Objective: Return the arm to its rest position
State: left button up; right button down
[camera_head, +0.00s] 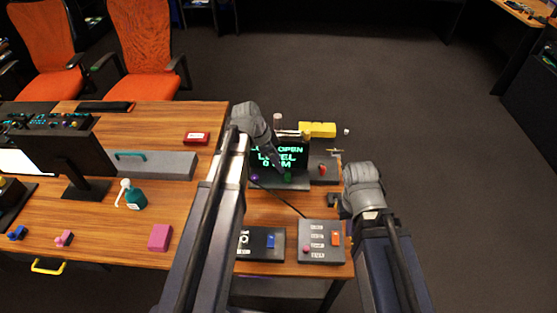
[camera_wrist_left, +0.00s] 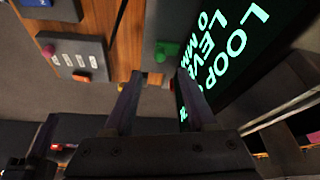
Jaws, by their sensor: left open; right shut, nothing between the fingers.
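My left gripper (camera_head: 281,166) is in front of the dark screen (camera_head: 266,158) with green text, above the trackball panel. In the left wrist view its two fingers (camera_wrist_left: 160,84) are apart with nothing between them. A green knob (camera_wrist_left: 166,50) lies beyond the fingertips there, and it also shows in the head view (camera_head: 288,178). Whether the fingers touch the panel I cannot tell. A purple ball (camera_head: 254,177) sits at the panel's left. My right gripper (camera_head: 334,204) is shut and empty beside the table's right edge, its fingertips small and partly hidden by the wrist.
Two control boxes, one with a blue switch (camera_head: 270,241) and one with an orange switch (camera_head: 336,239), stand on the near table. A yellow block (camera_head: 318,129) is behind the screen. Open floor lies right.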

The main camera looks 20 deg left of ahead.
pick_arm(q)
jog(key=s+d+f+n+g+y, duration=0.1)
jog(key=s+d+n+y, duration=0.4)
jog(key=s+d, duration=0.9)
jog(key=s+n+g, duration=0.1)
jog(key=s+n, duration=0.1)
jog(key=n, duration=0.1)
jog(key=shift+s+d+f, duration=0.15)
jog(key=shift+s+f, duration=0.15)
jog(key=shift+s, duration=0.1)
dwell(2.6)
